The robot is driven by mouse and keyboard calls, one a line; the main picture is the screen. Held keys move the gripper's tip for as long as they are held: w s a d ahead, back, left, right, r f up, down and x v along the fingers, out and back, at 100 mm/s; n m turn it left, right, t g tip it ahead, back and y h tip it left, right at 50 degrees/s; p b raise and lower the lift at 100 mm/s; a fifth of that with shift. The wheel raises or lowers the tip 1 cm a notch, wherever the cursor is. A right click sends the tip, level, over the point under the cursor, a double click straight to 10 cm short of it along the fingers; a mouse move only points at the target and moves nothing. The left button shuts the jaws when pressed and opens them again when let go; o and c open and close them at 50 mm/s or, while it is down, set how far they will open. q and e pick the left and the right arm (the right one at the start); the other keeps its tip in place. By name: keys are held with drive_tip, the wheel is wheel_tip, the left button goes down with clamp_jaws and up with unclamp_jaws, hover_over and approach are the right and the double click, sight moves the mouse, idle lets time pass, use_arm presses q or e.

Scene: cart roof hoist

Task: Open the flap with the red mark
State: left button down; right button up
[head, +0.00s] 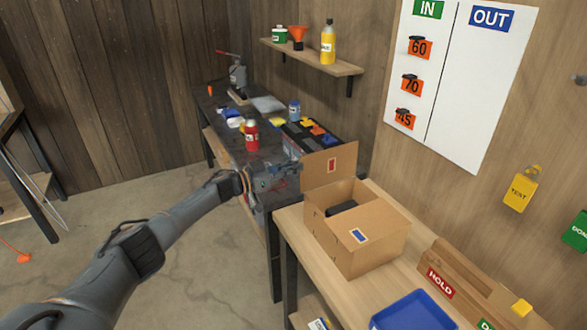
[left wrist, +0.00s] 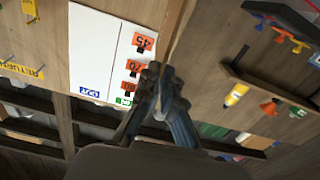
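A cardboard box (head: 375,252) stands open on the light wooden bench. A black object lies inside. My left gripper (head: 291,172) is just left of the red-marked flap; whether it touches the flap I cannot tell. In the left wrist view, its fingers (left wrist: 162,82) are together with nothing seen between them. My right gripper is not in view.
A dark bench (head: 228,135) with a red bottle (head: 251,136) and several items lies behind my left gripper. A shelf (head: 310,58) and a white board (head: 455,95) are on the wall.

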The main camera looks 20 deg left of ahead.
use_arm(q)
drive_tip(key=c, duration=1.5)
unclamp_jaws()
drive_tip(key=shift+f, duration=0.1)
drive_tip(key=shift+c, duration=0.2)
drive_tip(key=shift+s+a, duration=0.1)
drive_tip(key=v, duration=1.1)
drive_tip(key=shift+s+a, duration=0.3)
